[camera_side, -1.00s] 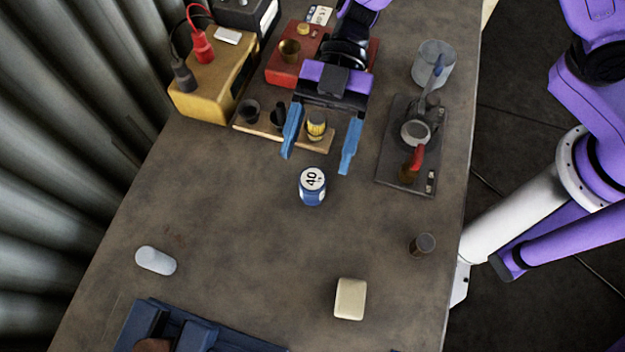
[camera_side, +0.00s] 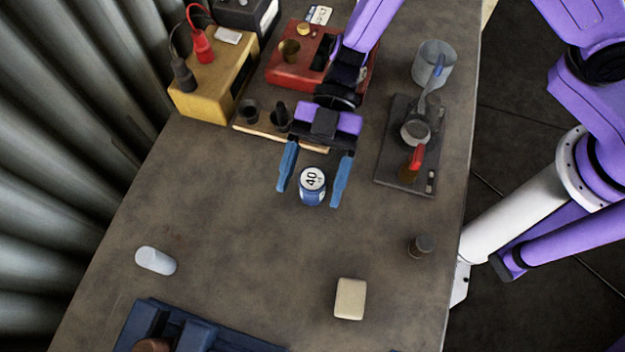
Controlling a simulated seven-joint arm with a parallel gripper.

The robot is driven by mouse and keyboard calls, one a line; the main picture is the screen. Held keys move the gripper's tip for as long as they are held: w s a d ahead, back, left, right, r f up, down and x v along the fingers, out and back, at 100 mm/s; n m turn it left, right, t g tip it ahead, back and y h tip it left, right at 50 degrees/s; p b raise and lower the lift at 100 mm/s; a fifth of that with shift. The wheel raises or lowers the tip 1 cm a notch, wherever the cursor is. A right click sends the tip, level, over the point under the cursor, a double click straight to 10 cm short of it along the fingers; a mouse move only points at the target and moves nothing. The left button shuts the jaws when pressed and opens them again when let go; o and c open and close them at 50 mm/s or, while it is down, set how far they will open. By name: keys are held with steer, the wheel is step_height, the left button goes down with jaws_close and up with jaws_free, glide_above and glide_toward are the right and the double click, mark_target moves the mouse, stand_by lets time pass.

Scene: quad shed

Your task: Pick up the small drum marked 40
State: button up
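The small drum marked 40 (camera_side: 312,188) stands upright on the table, blue with a white top that bears the number. My gripper (camera_side: 312,183) is open, with one blue finger to the left of the drum and the other to its right. A gap shows between each finger and the drum in this view. I cannot tell how high the fingertips are above the table.
A wooden board with dark cups (camera_side: 249,109) lies behind my gripper. A dark tray (camera_side: 388,172) with a red-handled tool is to the right. A cream block (camera_side: 350,299), a dark cylinder (camera_side: 422,245) and a pale capsule (camera_side: 155,261) stand apart in front.

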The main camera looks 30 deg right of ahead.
steer(key=c, duration=1)
